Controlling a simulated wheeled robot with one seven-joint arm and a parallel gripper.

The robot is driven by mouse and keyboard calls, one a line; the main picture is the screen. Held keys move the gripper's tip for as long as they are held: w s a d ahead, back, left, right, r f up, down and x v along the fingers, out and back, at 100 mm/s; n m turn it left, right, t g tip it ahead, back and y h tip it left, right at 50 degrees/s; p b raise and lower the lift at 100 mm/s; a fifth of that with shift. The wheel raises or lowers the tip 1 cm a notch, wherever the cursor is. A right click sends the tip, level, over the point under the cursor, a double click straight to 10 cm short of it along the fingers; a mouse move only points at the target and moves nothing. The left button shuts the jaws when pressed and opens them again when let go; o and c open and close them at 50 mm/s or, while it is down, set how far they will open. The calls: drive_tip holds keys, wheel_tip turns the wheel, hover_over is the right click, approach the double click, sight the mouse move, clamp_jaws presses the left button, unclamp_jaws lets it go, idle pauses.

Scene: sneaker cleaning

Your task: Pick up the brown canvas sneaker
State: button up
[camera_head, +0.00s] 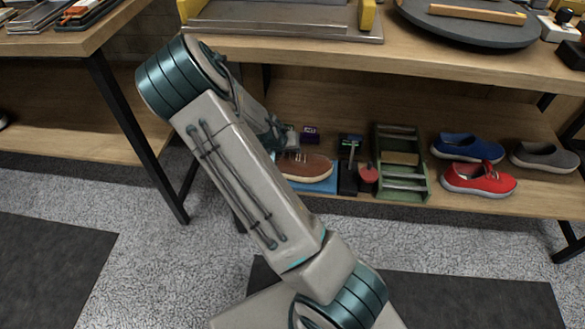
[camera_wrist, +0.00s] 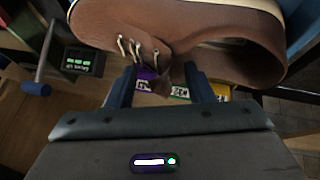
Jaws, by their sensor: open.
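The brown canvas sneaker (camera_head: 306,166) sits on a blue mat or tray (camera_head: 326,186) on the lower shelf, partly hidden by my arm in the head view. In the wrist view the sneaker (camera_wrist: 225,55) fills the top of the picture, with its pale sole edge, laces and dark tongue showing. My gripper (camera_wrist: 160,72) is open, its two dark fingers apart. The fingertips are close to the sneaker's lower edge in that view, on either side of the tongue and lace area. I cannot tell whether they touch it. In the head view my gripper is mostly hidden behind my arm.
Right of the sneaker stand a black holder (camera_head: 348,178), a red round-headed item (camera_head: 368,173) and a green crate (camera_head: 417,187). Further right are blue (camera_head: 467,147), red (camera_head: 478,179) and grey (camera_head: 545,157) shoes. The upper tabletop (camera_head: 420,58) overhangs the shelf.

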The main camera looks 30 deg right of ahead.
clamp_jaws()
drive_tip(key=shift+r, duration=0.1)
